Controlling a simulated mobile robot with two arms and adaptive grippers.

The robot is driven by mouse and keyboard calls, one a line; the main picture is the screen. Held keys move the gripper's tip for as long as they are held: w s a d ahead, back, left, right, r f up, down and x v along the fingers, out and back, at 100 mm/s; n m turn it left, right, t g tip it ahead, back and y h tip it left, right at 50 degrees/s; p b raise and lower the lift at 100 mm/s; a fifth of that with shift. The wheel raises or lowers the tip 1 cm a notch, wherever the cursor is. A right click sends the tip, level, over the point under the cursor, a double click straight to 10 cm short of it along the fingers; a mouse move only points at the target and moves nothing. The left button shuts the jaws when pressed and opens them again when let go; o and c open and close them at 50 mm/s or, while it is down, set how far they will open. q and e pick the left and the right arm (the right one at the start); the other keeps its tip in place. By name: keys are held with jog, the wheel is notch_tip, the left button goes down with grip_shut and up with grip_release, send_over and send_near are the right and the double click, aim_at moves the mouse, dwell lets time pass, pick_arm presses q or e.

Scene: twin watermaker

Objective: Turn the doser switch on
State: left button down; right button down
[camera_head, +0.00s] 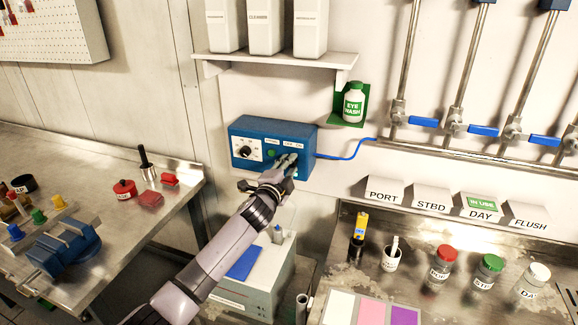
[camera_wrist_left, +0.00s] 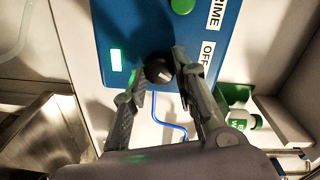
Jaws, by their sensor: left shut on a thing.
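The blue doser box (camera_head: 245,131) hangs on the wall below the shelf. My left gripper (camera_head: 288,163) reaches its right part and hides the switch there in the head view. In the left wrist view, the black round switch knob (camera_wrist_left: 158,71) sits on the blue face (camera_wrist_left: 140,25) between the two fingers of my left gripper (camera_wrist_left: 157,75), which is shut on it. An OFF label (camera_wrist_left: 206,53) and a PRIME label (camera_wrist_left: 216,14) are beside it. My right gripper is not in view.
A dial (camera_head: 244,151) and a green button (camera_head: 271,153) are on the box's front. A blue cable (camera_head: 346,154) runs right from it. The eye wash bottle (camera_head: 353,103) in its green holder is close at upper right. A shelf (camera_head: 275,61) with white containers is above.

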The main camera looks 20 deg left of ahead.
pick_arm(q)
jog(key=shift+m, duration=0.4)
jog(key=c, duration=1.3)
grip_release()
jog(key=shift+s, duration=0.1)
jog(key=s, duration=1.2)
jog(key=shift+a+r, duration=0.15)
jog(key=shift+a, duration=0.15)
jog(key=shift+w, duration=0.1)
